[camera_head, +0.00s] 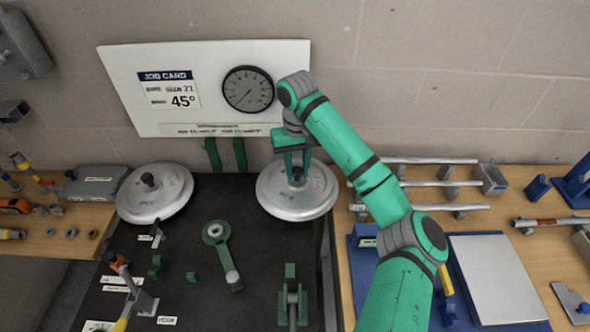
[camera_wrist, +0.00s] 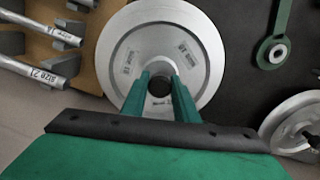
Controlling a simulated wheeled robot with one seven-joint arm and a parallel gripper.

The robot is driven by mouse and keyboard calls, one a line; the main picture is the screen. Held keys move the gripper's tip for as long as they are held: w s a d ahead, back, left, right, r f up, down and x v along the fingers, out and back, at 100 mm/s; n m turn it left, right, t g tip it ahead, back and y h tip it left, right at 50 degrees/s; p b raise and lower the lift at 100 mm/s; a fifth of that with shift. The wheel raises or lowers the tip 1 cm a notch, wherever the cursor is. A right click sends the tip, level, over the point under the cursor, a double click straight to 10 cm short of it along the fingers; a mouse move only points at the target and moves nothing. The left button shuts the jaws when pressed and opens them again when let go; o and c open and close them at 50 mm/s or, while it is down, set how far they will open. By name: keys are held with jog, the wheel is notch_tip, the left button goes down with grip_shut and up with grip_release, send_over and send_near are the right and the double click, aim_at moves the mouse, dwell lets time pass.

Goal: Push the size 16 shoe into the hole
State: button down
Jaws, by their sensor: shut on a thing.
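The size 16 shoe (camera_head: 318,201) is a silver round disc with a dark central knob, at the back right of the black bench. It fills the top middle of the wrist view (camera_wrist: 205,70), where its small labels are blurred but seem to read size 16. My gripper (camera_head: 297,177) points down from above, its two green fingers (camera_wrist: 160,88) closed on the knob at the disc's centre. The disc hides what lies beneath it, so I cannot tell whether it touches the bench, and no hole shows under it.
A second silver disc (camera_head: 150,205) lies at the back left. A green lever with a ring end (camera_head: 222,255) lies between, with a green bracket (camera_head: 292,300) in front. Metal tubes (camera_head: 430,184) lie on the wooden table at right. A job card board (camera_head: 215,60) stands behind.

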aim_at(295, 180)
jog(key=shift+a, duration=0.3)
dwell(0.5)
jog(key=shift+f, duration=1.5)
dwell(0.6)
jog(key=c, duration=1.3)
grip_release()
jog(key=shift+r, duration=2.45)
jog(key=shift+r, duration=0.1)
notch_tip(295, 180, up, 11)
jog(key=shift+w, duration=0.15)
